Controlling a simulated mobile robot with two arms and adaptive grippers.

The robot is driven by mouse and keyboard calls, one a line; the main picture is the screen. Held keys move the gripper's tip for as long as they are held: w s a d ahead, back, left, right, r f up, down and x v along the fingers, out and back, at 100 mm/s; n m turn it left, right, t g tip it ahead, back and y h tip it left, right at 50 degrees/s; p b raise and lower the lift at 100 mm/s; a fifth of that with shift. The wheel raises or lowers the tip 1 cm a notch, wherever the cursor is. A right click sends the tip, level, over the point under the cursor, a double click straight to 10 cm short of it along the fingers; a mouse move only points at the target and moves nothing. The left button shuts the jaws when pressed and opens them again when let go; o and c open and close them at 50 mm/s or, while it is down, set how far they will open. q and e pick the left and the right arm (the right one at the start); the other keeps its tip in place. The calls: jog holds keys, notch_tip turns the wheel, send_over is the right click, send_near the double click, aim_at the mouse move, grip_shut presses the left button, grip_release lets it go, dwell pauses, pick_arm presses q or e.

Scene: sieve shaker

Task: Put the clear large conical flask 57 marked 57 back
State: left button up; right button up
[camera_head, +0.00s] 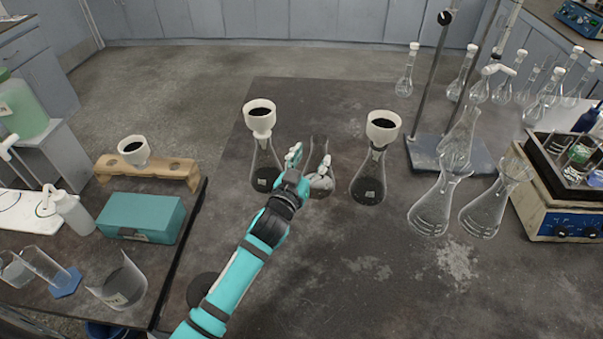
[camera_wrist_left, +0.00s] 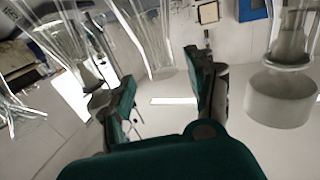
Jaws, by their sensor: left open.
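A clear conical flask (camera_head: 320,187) without a funnel stands on the dark bench, in the middle of a row of three. My left gripper (camera_head: 310,163) is open at this flask and partly hides it. Whether the fingers touch the glass I cannot tell. In the left wrist view, the two fingers of my left gripper (camera_wrist_left: 163,88) are apart, with clear glass (camera_wrist_left: 150,40) beyond them. No flask number is readable, so I cannot tell which one is 57. More clear conical flasks (camera_head: 432,208) stand to the right. My right gripper is not in view.
Flasks with white funnels stand left (camera_head: 262,168) and right (camera_head: 369,180) of the gripper, close by. A stand with a metal rod (camera_head: 429,75) is at the right. A wooden rack (camera_head: 165,168) and teal box (camera_head: 141,217) are at the left. The front bench is mostly clear.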

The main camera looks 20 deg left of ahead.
pick_arm(q)
jog(key=s, duration=0.6)
jog(key=shift+s+a+b, duration=0.25)
jog(key=shift+a+b, duration=0.05)
jog(key=shift+a, duration=0.15)
jog(key=shift+r, duration=0.1)
